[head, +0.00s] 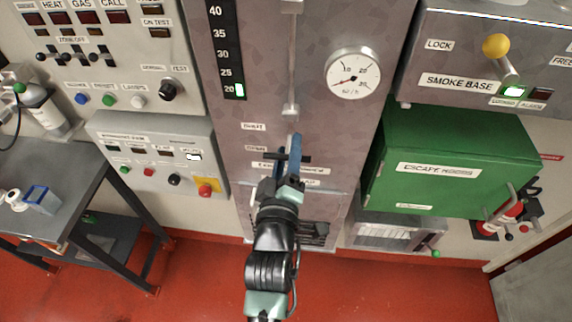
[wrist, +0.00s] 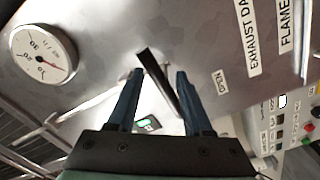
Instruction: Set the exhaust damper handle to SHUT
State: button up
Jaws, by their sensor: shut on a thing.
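The exhaust damper handle is a dark flat bar (head: 304,158) on the grey metal panel at the centre of the head view, lying nearly level there. In the wrist view the handle (wrist: 150,66) runs slanted between my two blue fingers. My gripper (head: 288,145) reaches up to the panel and is shut on the handle; its fingertips (wrist: 160,72) stand either side of the bar. An OPEN label (wrist: 221,82) is right of the fingers in the wrist view. The exhaust damper name plate (wrist: 247,38) is partly cut off there, and my gripper partly covers it in the head view.
A round gauge (head: 353,73) is above right of the handle. A green escape hoods box (head: 450,165) juts out on the right. A control box (head: 155,150) is on the left wall, and a dark table (head: 75,190) stands at the left. Red floor (head: 200,285) is open in front.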

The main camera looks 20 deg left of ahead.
jog(key=b+v, duration=0.4)
jog(key=v, duration=0.9)
jog(key=w+d+r+m+t+h+b, duration=0.1)
jog(key=w+d+r+m+t+b, duration=0.2)
jog(key=r, duration=0.8)
jog(key=w+d+r+m+t+h, duration=0.25)
jog(key=w+r+m, duration=0.2)
jog(key=r, duration=0.55)
jog(key=s+d+r+m+t+b, duration=0.1)
jog(key=s+d+r+m+t, duration=0.1)
jog(key=r, duration=0.7)
jog(key=s+d+r+m+t+h+b, duration=0.1)
jog(key=s+d+r+m+t, duration=0.1)
jog(key=s+d+r+m, duration=0.3)
notch_tip(320, 180, up, 5)
jog(key=shift+s+f, duration=0.15)
